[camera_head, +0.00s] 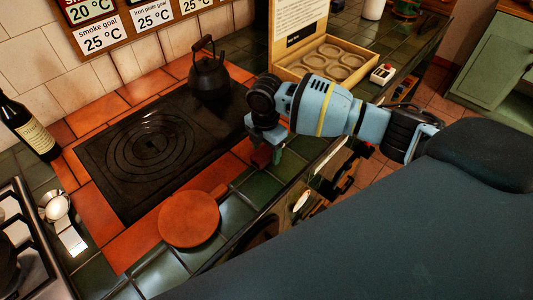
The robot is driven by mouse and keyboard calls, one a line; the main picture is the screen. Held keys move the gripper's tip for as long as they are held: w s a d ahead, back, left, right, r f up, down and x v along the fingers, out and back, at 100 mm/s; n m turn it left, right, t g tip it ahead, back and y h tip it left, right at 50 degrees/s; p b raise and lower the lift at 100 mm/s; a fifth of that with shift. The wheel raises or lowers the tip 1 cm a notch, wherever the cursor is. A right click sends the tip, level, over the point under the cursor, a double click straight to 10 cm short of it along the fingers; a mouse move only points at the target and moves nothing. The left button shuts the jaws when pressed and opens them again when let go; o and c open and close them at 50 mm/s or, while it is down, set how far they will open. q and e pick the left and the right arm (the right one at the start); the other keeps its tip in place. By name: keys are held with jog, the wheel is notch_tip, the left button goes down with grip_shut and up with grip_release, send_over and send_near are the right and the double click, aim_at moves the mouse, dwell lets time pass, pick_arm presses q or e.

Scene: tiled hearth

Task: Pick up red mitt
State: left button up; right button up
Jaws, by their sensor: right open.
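My right gripper (266,150) is open and points down over the front edge of the counter, right of the black hotplate. A small dull red patch (261,159) shows at its fingertips. It may be the red mitt, but the gripper hides most of it and I cannot tell whether they touch. No other mitt shape shows clearly. My left gripper is not in view.
A black kettle (209,77) stands at the back of the hotplate (128,166). A round orange disc (188,219) lies at the front. A wine bottle (28,128) stands at left. An open box (323,62) with round recesses lies behind my right arm.

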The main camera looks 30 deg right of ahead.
aim_at(266, 151)
jog(key=c, duration=0.8)
jog(key=shift+r, duration=0.1)
notch_tip(266, 151, up, 10)
jog(key=shift+o, duration=0.3)
